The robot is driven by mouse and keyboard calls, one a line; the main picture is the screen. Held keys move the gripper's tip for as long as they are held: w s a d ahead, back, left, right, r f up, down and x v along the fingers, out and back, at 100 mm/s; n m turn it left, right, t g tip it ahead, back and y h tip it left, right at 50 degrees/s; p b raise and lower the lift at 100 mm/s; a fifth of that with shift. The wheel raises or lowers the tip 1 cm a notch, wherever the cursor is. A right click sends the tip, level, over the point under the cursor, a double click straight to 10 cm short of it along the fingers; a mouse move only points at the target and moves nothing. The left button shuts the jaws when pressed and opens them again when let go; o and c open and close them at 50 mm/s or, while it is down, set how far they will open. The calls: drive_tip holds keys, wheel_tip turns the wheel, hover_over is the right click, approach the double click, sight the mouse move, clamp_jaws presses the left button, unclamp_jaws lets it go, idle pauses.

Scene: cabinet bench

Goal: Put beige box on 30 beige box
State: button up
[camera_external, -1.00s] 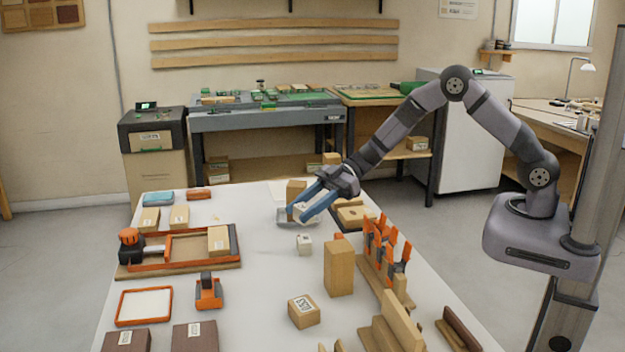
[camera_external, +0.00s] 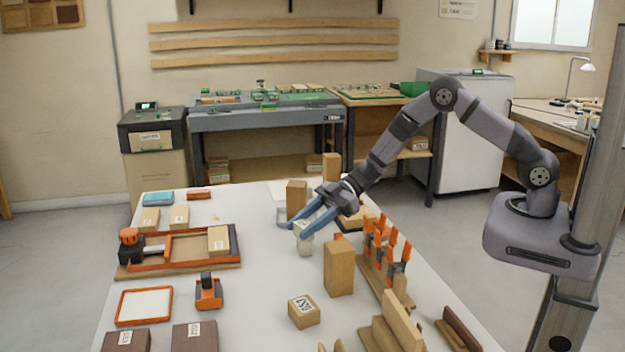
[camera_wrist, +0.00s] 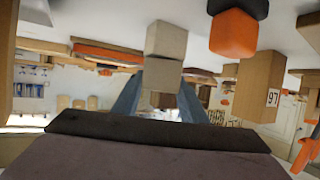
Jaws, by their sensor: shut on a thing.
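A small beige box (camera_external: 302,229) is between the blue fingers of my gripper (camera_external: 294,228), which is shut on it. Directly below it, the other beige box (camera_external: 305,249) stands on the white table. The two look lined up one above the other, with no clear gap between them. In the wrist view, which looks inverted, the held box (camera_wrist: 162,74) is between my fingers (camera_wrist: 158,88), and the other box (camera_wrist: 166,40) adjoins it towards the table. The fingers partly cover the held box. The number on the lower box cannot be read now.
A tall wooden block (camera_external: 339,268) stands close in front at the right, and another block (camera_external: 296,196) stands behind my gripper. Orange clamps (camera_external: 378,240) are at the right. A labelled box (camera_external: 304,311) is nearer the front.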

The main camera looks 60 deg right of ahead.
drive_tip(key=shift+f, duration=0.1)
drive_tip(key=o, duration=1.1)
drive_tip(key=b+v, duration=0.1)
drive_tip(key=v, duration=1.1)
drive_tip(key=shift+s, duration=0.1)
